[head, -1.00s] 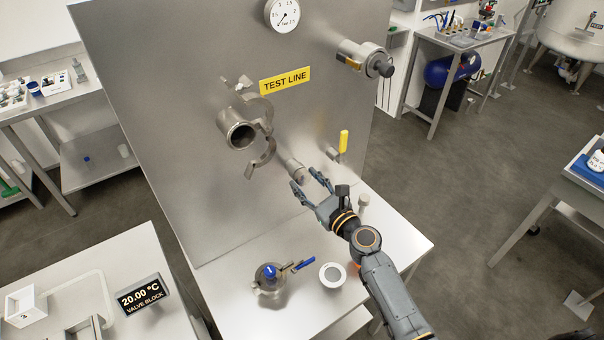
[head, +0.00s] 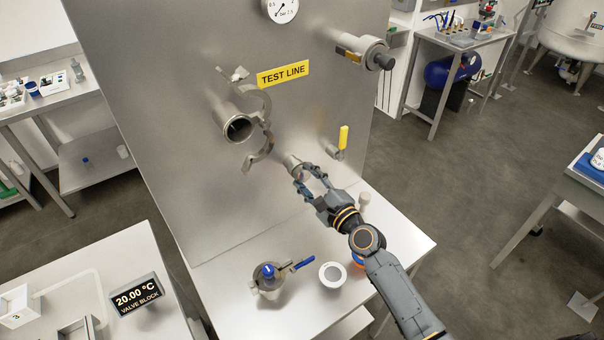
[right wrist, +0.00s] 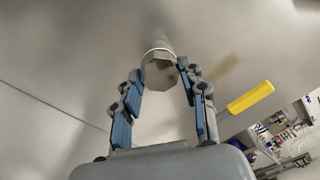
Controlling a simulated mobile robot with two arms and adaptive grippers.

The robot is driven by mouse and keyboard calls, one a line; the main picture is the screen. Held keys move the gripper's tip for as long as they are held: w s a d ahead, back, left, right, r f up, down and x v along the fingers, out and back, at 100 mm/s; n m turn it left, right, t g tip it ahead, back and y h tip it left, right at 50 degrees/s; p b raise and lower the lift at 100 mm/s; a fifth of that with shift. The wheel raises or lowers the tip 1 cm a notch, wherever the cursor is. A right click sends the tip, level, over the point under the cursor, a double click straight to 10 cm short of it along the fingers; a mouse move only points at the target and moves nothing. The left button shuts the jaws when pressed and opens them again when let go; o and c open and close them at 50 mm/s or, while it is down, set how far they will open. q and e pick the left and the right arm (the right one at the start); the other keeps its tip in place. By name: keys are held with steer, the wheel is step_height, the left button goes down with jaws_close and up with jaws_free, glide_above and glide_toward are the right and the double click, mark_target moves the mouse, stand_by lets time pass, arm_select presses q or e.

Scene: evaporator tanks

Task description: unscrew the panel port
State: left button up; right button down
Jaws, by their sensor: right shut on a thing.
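The panel port (head: 293,165) is a small metal fitting with a faceted end, sticking out of the steel panel (head: 200,180) below the TEST LINE sign. It also shows in the right wrist view (right wrist: 160,72), between the fingertips. My right gripper (head: 302,175) is shut on the port, one finger on each side; in the right wrist view its blue-padded fingers (right wrist: 160,82) reach up to the port's end. The fingers hide part of the port in the head view. My left gripper is not in view.
A yellow-handled valve (head: 343,140) is close right of the port. An open pipe with a hinged clamp (head: 238,128) is to the left. A blue-handled valve (head: 268,278) and a round white-topped part (head: 332,275) stand on the table below. A capped pipe (head: 368,52) juts out upper right.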

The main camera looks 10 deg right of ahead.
steer(key=shift+s+a+f+n, duration=0.1)
steer(key=shift+a+f+n, duration=0.15)
steer(key=shift+n, duration=0.75)
steer(key=shift+n, duration=1.1)
steer(key=n, duration=0.2)
steer(key=shift+n, duration=0.4)
steer(key=shift+s+f, duration=0.1)
steer(key=shift+s, duration=0.1)
steer(key=shift+s+d, duration=0.1)
steer(key=shift+s, duration=0.05)
steer(key=shift+s+d+r, duration=0.1)
steer(key=shift+s+r, duration=0.15)
steer(key=shift+s, duration=0.25)
